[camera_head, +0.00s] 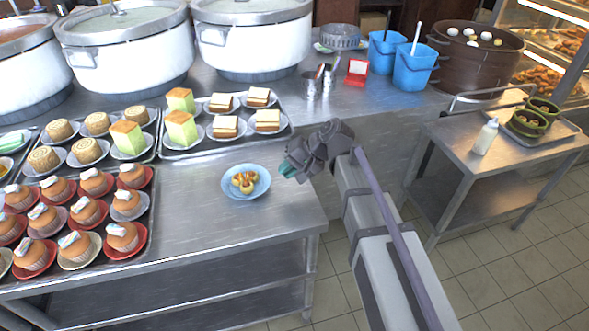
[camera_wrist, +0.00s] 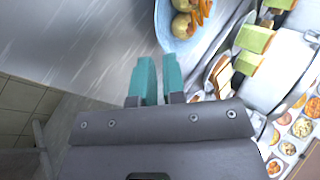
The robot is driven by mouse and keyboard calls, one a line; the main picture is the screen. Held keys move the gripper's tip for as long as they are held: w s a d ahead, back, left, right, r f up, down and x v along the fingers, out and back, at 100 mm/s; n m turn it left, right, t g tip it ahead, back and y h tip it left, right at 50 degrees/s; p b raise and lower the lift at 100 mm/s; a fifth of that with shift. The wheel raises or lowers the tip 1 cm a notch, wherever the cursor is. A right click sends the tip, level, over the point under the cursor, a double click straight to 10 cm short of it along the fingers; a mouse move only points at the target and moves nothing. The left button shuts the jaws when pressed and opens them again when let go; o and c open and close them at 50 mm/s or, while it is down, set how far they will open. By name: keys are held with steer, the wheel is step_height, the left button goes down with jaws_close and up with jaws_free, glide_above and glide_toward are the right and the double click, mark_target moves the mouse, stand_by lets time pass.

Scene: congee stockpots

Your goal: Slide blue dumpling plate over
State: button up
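The blue dumpling plate (camera_head: 230,191) sits on the steel table near its right end, with several yellow-orange dumplings (camera_head: 244,182) on it. My gripper (camera_head: 287,168) is just right of the plate, with its teal fingertips pointing left toward the rim. In the wrist view the plate (camera_wrist: 172,44) is partly cut off at the top, and the fingertips (camera_wrist: 159,58) are close to its rim. Whether they touch it I cannot tell. The fingers are nearly together with a thin gap and hold nothing.
Trays of cupcakes (camera_head: 150,225) and cake slices (camera_head: 287,134) lie left of and behind the plate. White stockpots (camera_head: 255,45) stand at the back. The steel table (camera_head: 185,205) is bare left and in front of the plate. A side cart (camera_head: 460,145) stands apart at right.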

mark_target(270, 189)
steer(key=b+x, duration=0.4)
steer(key=x, duration=0.2)
steer(key=shift+a+f, duration=0.1)
steer(key=shift+f, duration=0.35)
steer(key=shift+a+f, duration=0.2)
steer(key=shift+a, duration=0.25)
steer(key=shift+c, duration=0.4)
jaws_close()
steer(key=shift+s, duration=0.1)
steer(key=shift+s+d, duration=0.45)
steer(key=shift+s, duration=1.05)
steer(key=shift+s+d, duration=0.45)
steer(key=shift+s, duration=1.05)
steer(key=shift+s+d, duration=0.5)
steer(key=shift+s, duration=1)
jaws_free()
